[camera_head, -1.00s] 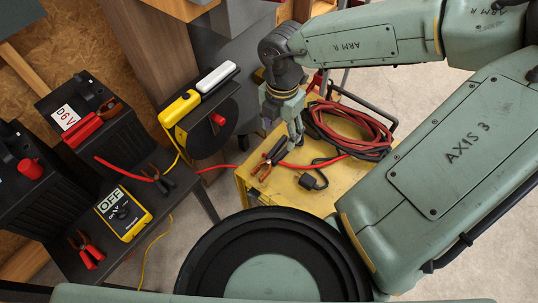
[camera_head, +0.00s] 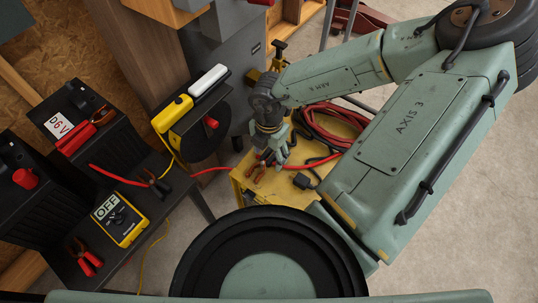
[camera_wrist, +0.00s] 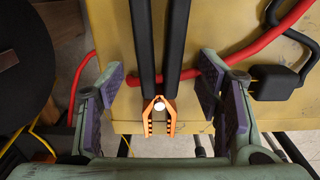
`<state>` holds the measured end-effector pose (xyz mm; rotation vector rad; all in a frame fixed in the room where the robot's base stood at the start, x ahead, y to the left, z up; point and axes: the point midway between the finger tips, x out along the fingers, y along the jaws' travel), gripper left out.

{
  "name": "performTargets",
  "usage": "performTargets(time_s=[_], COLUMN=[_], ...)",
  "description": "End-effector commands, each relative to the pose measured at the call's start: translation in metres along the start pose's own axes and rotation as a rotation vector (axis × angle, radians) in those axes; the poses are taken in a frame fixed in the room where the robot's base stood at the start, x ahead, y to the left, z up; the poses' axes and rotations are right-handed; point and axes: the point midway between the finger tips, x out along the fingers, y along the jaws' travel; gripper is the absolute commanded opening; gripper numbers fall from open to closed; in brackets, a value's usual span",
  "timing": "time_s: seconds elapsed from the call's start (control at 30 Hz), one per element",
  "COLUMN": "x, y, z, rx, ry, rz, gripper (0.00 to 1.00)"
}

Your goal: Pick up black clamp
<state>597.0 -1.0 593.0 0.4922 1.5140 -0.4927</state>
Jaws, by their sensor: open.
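The black clamp (camera_wrist: 146,55) lies on the yellow cabinet top, with two black handles and orange-copper jaws. In the wrist view its jaws point down the picture, towards the cabinet's edge. My gripper (camera_wrist: 161,84) is open, with one purple-padded finger on each side of the clamp and a gap on both sides. In the head view my gripper (camera_head: 271,155) is low over the clamp and hides most of its handles; the copper jaws (camera_head: 260,174) show beneath it. I cannot tell the exact height of the fingertips above the top.
A red cable (camera_wrist: 255,45) passes the clamp, and a black plug (camera_wrist: 272,82) lies right of my gripper. Coiled red and black cables (camera_head: 330,125) sit behind on the yellow cabinet (camera_head: 245,178). A dark bench with chargers and a yellow meter (camera_head: 120,219) is at left.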

Motion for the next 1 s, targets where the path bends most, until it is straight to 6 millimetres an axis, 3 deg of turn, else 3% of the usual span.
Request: performTargets(time_s=[0.07,0.9,1.0], x=[-0.0002,-0.0006,-0.0008], y=[0.0001,0.0001,0.0002], z=[0.0001,0.0001,0.0002], rx=[0.000,0.000,0.000], ry=[0.000,0.000,0.000], rz=[0.000,0.000,0.000], gripper=[0.59,0.03,0.00])
